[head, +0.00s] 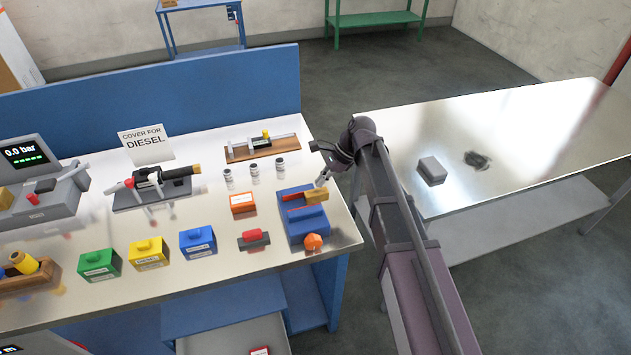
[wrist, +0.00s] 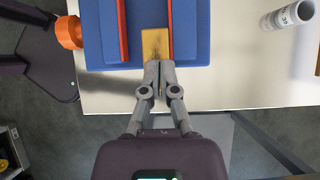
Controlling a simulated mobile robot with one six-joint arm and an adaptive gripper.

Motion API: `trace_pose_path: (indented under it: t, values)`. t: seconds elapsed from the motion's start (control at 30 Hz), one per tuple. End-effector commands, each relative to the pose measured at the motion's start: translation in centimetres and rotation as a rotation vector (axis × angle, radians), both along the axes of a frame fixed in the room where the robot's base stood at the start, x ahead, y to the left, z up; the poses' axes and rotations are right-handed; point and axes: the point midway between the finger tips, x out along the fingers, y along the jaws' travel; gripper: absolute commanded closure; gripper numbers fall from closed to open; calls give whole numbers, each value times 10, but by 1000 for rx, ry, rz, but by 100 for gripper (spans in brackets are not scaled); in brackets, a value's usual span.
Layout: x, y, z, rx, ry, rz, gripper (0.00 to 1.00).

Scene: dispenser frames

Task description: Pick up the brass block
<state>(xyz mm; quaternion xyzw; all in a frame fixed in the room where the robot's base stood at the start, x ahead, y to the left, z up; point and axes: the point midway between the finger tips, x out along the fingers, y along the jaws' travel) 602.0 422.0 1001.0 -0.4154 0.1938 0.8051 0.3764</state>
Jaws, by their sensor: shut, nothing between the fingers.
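The brass block (head: 317,196) sits in the blue holder (head: 300,226), at its right end. In the wrist view the brass block (wrist: 156,44) lies in the slot between two red strips of the blue holder (wrist: 190,30). My gripper (head: 320,183) is just above the right edge of the table, beside the block. In the wrist view my gripper (wrist: 155,78) is shut and empty, its fingertips overlapping the near end of the block. I cannot tell whether they touch it.
An orange knob (head: 313,242) is on the holder's near end. Several small vials (head: 254,170), an orange box (head: 242,205) and a red-topped piece (head: 254,238) stand to the left. A metal table (head: 530,150) with a grey block (head: 431,170) is at right.

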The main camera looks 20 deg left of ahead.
Motion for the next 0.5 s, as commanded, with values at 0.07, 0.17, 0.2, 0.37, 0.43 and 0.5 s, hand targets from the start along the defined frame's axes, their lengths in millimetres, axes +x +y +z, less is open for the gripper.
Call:
trace_pose_path:
  t: [0.07, 0.17, 0.2, 0.37, 0.43, 0.5]
  values:
    - [9, -9, 0, 0, 0, -1, 100]
    - [20, -22, 0, -1, 1, -2, 100]
    - [24, -27, 0, 0, 0, -1, 100]
    - [41, -48, 0, -1, 1, 1, 100]
    - [48, -56, 0, -1, 1, 0, 100]
    - [54, -63, 0, 0, 0, 0, 100]
